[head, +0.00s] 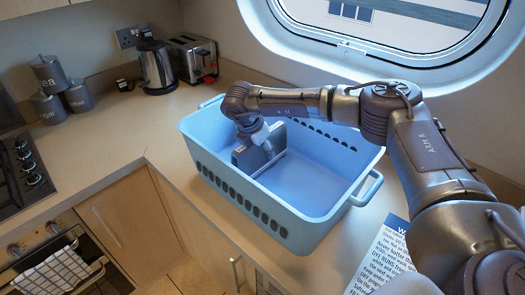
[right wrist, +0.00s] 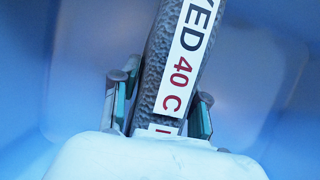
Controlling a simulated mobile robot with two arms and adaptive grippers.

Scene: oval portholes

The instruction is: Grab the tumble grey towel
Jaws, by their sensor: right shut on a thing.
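A grey folded towel (head: 245,160) stands on edge inside the light blue basket (head: 230,198), near its left end. In the right wrist view the towel (right wrist: 154,72) is dark grey and textured, with a white label (right wrist: 186,58) that reads "40 C" in red. My right gripper (head: 256,142) reaches down into the basket from above. In the right wrist view my right gripper (right wrist: 160,105) has a finger on each side of the towel and is shut on it. The lower part of the towel is hidden behind the gripper's body in that view. My left gripper is not in view.
The basket stands on the counter below the oval porthole (head: 390,30). A kettle (head: 156,68), a toaster (head: 193,58) and grey canisters (head: 48,74) stand behind left. A printed sheet (head: 385,262) lies front right. A checked cloth (head: 52,275) hangs at the oven.

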